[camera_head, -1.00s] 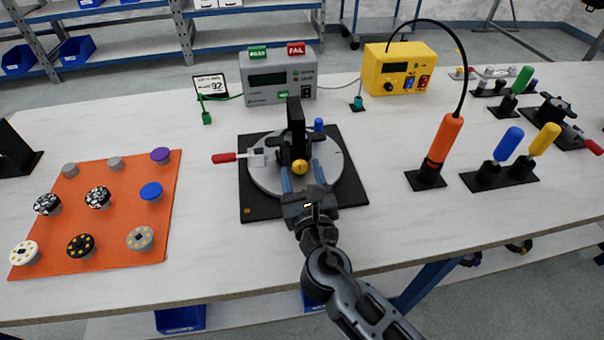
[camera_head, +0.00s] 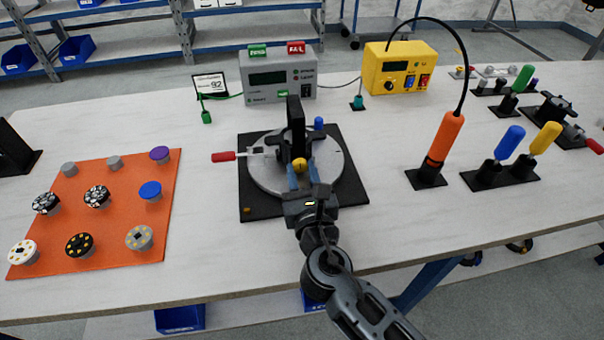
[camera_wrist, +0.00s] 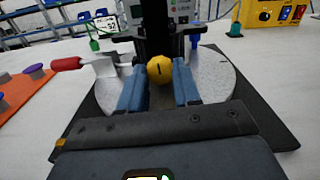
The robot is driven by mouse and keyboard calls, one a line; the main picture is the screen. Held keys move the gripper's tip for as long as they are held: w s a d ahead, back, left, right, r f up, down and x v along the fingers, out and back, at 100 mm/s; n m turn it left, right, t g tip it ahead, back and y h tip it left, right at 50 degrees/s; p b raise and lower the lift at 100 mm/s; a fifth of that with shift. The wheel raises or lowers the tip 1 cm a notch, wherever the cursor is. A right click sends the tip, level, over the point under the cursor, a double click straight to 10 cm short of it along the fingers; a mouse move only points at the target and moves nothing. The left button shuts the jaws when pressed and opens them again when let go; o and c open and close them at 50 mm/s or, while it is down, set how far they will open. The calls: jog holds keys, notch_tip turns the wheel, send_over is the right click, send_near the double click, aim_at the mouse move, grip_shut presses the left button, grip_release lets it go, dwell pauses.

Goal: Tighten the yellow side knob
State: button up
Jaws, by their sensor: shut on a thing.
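The yellow side knob (camera_head: 299,165) sits low on the near side of the black upright fixture (camera_head: 296,128), on a round grey plate (camera_head: 262,182). In the wrist view the yellow knob (camera_wrist: 160,70) is round with a short dark mark on its face. My gripper (camera_head: 301,176) reaches in from the front, its blue fingers on either side of the knob. In the wrist view my gripper (camera_wrist: 160,82) has one finger left and one right of the knob, shut on it. The fingertips' far ends are partly hidden by the knob.
A red-handled clamp (camera_head: 224,157) juts left from the plate, and a blue knob (camera_head: 319,123) stands behind. An orange mat (camera_head: 120,215) with several round pieces lies left. An orange screwdriver (camera_head: 443,140) stands right. Bare tabletop surrounds the black base (camera_head: 256,207).

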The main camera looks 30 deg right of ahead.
jog(key=shift+m+b, duration=0.95)
jog(key=shift+m, duration=1.55)
jog(key=o, duration=1.1)
jog(key=shift+c, duration=0.2)
jog(key=shift+b+v, duration=0.45)
jog(key=shift+v, duration=3.45)
